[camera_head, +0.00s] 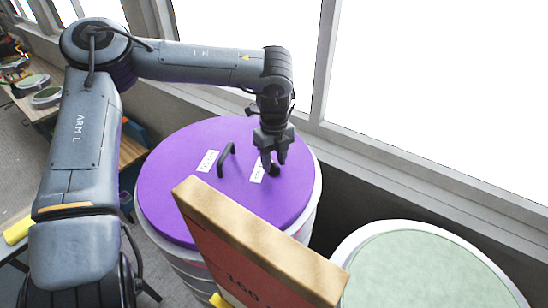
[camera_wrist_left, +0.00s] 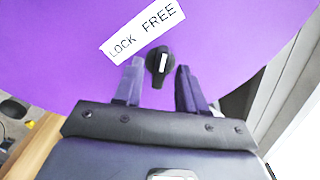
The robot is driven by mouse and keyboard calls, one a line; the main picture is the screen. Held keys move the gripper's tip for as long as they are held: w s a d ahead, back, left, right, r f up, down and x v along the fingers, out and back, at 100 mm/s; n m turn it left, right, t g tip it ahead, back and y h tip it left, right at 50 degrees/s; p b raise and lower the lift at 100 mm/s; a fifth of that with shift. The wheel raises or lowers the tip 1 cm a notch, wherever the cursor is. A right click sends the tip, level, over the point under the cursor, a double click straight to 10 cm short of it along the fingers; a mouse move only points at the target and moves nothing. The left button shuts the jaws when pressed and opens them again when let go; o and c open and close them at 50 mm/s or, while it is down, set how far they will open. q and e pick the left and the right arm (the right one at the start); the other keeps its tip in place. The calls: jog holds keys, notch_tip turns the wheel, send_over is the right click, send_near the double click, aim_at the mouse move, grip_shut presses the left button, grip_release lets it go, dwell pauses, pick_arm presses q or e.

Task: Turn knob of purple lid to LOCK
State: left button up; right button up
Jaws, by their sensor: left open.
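The purple lid (camera_head: 190,180) sits on a round white container. Its small black knob (camera_wrist_left: 158,66) with a white mark shows in the left wrist view, below a white LOCK FREE label (camera_wrist_left: 141,31). LOCK is at the label's left end and FREE at its right. The knob's white mark points up and slightly right, roughly toward FREE. My left gripper (camera_head: 273,164) is open over the lid's right part. In the wrist view its fingers lie on either side of the knob, with gaps visible. In the head view the fingers largely hide the knob. My right gripper is not in view.
A black handle (camera_head: 227,160) and a second white label (camera_head: 207,161) are on the lid left of the gripper. A tall cardboard-edged red box (camera_head: 262,242) stands in front. A container with a pale green lid (camera_head: 425,270) is at right. The window wall runs close behind.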

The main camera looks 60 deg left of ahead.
pick_arm(q)
grip_shut()
dwell(0.4)
